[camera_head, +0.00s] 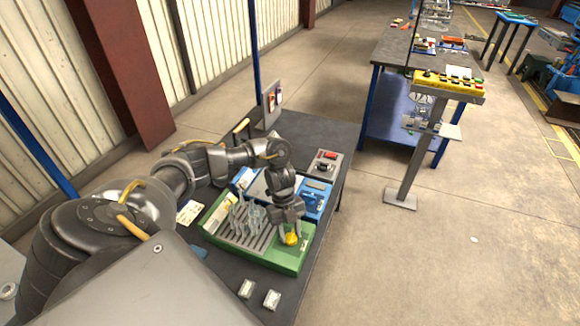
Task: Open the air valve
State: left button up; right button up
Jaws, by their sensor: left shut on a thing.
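My left gripper (291,234) reaches down from the left and is shut on a small round yellow knob-like thing (290,239). This is at the right end of a green tray-like unit (262,260) with a slatted grey bed. The fingers partly cover the yellow thing, and I cannot tell from the picture whether it is the air valve or how far it is turned. Several grey upright pieces (246,215) stand on the slats left of my gripper. My right gripper is not in view.
A blue unit (315,203) lies behind the green one on the dark table (322,132). A small box with a red button (326,160) stands further back. A yellow control panel (448,84) on a post stands to the right. Open concrete floor lies at right.

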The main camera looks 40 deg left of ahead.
pick_arm(q)
jog(key=shift+s+f, duration=0.1)
jog(key=shift+s, duration=0.1)
dwell(0.3)
jog(key=o, duration=1)
jog(key=shift+c, duration=0.2)
jog(key=shift+w, duration=0.1)
jog(key=shift+w+a+r, duration=0.1)
jog(key=shift+r, duration=0.2)
jog(key=v, duration=1)
jog(key=shift+r+p, duration=0.2)
jog(key=shift+p, duration=0.1)
jog(key=shift+f, duration=0.1)
